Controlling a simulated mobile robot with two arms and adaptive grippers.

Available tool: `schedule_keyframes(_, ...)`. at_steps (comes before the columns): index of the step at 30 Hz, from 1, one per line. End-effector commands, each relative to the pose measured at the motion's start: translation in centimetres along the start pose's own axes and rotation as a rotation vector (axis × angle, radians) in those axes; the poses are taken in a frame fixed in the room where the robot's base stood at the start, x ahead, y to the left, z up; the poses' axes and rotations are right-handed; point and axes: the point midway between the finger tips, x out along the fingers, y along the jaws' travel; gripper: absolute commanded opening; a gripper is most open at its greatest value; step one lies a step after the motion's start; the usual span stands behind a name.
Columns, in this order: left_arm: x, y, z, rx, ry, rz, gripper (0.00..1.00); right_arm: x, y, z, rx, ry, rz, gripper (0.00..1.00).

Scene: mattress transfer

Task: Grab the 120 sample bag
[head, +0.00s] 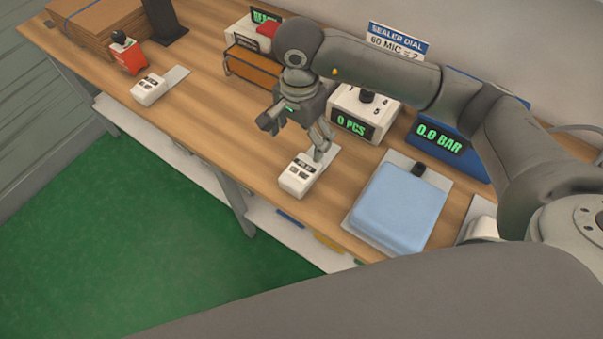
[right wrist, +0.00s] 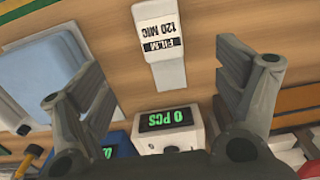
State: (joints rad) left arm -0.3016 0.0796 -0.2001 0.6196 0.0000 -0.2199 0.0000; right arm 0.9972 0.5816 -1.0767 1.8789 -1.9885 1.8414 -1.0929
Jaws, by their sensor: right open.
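The 120 sample bag (head: 297,179) is a small white packet with a clear flat tail, lying on the wooden bench. In the right wrist view its label, upside down, reads FILM 120 MIC on the bag (right wrist: 160,32). My right gripper (head: 293,138) is open and empty above the bench, on the dial-box side of the bag. In the right wrist view the bag lies ahead, between and beyond the spread fingers (right wrist: 162,75), apart from them. My left gripper is not in view.
A similar white bag (head: 148,90) lies farther left. A white box reading 0 PCS (head: 352,122) and a blue box reading 0.0 BAR (head: 440,137) stand behind. A light blue pad (head: 400,205) lies to the right. An orange-brown rack (head: 252,68) stands behind my gripper.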

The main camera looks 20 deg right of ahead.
Motion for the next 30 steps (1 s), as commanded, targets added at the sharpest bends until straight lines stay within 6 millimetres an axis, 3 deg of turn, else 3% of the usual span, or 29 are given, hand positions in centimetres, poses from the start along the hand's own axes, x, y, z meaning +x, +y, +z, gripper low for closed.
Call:
schedule_keyframes(1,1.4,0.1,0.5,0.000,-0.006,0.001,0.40,1.4,0.0,0.0,0.000,0.000,0.000,0.88)
schedule_keyframes(9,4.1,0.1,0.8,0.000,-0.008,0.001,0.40,4.1,0.0,0.0,0.000,0.000,0.000,0.88)
schedule_keyframes(14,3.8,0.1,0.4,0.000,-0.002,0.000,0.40,5.2,0.0,0.0,0.001,-0.002,0.003,0.88)
schedule_keyframes(21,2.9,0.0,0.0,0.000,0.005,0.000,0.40,8.8,0.1,0.0,0.001,-0.003,0.003,0.88)
schedule_keyframes(30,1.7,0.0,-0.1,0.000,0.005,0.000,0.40,11.1,0.3,-0.1,0.001,-0.003,0.004,0.88)
